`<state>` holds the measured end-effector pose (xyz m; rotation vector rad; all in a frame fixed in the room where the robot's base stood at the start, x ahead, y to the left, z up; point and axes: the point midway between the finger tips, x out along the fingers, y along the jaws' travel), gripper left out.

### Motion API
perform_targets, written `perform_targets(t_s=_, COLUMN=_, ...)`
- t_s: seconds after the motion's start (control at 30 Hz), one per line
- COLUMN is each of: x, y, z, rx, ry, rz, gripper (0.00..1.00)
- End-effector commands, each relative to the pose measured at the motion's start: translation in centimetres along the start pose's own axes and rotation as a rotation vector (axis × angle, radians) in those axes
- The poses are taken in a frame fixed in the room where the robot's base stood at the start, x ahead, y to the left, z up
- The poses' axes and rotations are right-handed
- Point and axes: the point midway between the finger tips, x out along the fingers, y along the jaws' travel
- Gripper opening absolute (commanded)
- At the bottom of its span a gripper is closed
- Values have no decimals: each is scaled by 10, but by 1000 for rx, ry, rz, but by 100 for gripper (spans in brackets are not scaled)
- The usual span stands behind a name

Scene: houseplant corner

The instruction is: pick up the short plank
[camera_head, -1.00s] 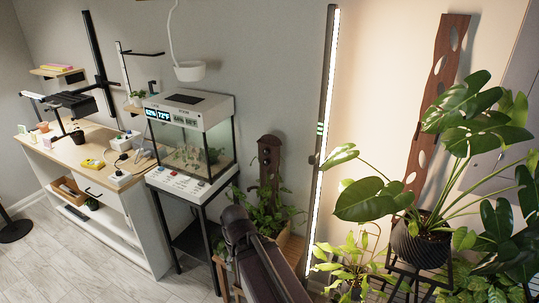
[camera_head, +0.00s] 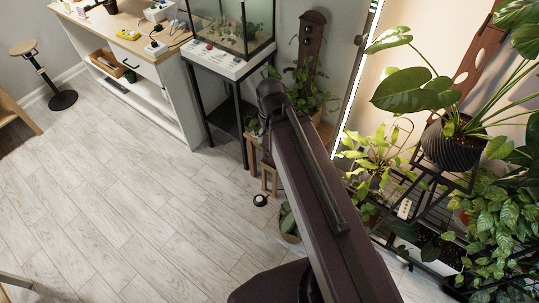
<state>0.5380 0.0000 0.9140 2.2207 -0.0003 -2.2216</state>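A short dark brown plank (camera_head: 312,52) with round holes stands upright among green leaves in a planter, right of the glass terrarium. Its lower part is hidden by the leaves. A longer brown plank (camera_head: 478,62) with larger holes leans on the wall at the right, partly behind a big-leaved plant. My dark arm rises from the bottom middle, its visible upper end just below and left of the short plank in the picture. My gripper cannot be made out, so I cannot see whether it holds anything.
The terrarium (camera_head: 232,28) on its black stand and the white workbench (camera_head: 160,85) are at the back. A black plant stand (camera_head: 425,190) with several potted plants fills the right. A small black round object (camera_head: 260,200) lies on the floor. The wooden floor at left is mostly clear.

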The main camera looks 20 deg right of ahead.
Motion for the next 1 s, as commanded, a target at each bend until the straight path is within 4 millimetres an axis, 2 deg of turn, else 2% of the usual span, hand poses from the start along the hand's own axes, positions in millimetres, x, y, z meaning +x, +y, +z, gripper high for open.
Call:
perform_targets(t_s=0.13, x=0, y=0, z=0, rx=0, ry=0, rz=0, gripper=76)
perform_targets(t_s=0.17, x=0, y=0, z=0, rx=0, ry=0, rz=0, gripper=73)
perform_targets(t_s=0.23, x=0, y=0, z=0, rx=-1, ry=0, rz=0, gripper=52)
perform_targets(t_s=0.47, x=14, y=2, z=-14, rx=-26, ry=0, rz=0, gripper=51)
perform_targets(t_s=0.67, x=42, y=7, z=-45, rx=-98, ry=0, rz=0, gripper=51)
perform_targets(t_s=1.0, x=102, y=22, z=-113, rx=-270, ry=0, rz=0, gripper=51)
